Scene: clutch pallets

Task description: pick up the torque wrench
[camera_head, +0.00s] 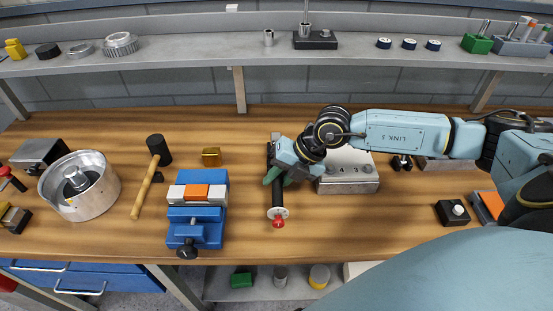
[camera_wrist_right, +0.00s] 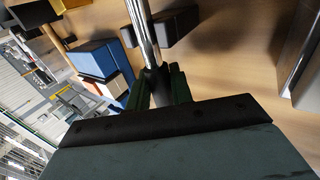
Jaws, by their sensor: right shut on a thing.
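The torque wrench (camera_head: 277,197) has a dark handle with a pale ring and a red end towards the table's front edge. It lies along the bench's depth, just right of the blue vise. My right gripper (camera_head: 276,176) reaches in from the right and is shut on it, partly hiding its middle. Whether the wrench is clear of the bench top, I cannot tell. My left gripper is not in view.
A blue vise (camera_head: 196,214) stands close left of the wrench. A grey block with numbers (camera_head: 347,187) stands close right, under my right arm. A mallet (camera_head: 150,182) and a round metal housing (camera_head: 98,196) are farther left. Bare wood lies in front right.

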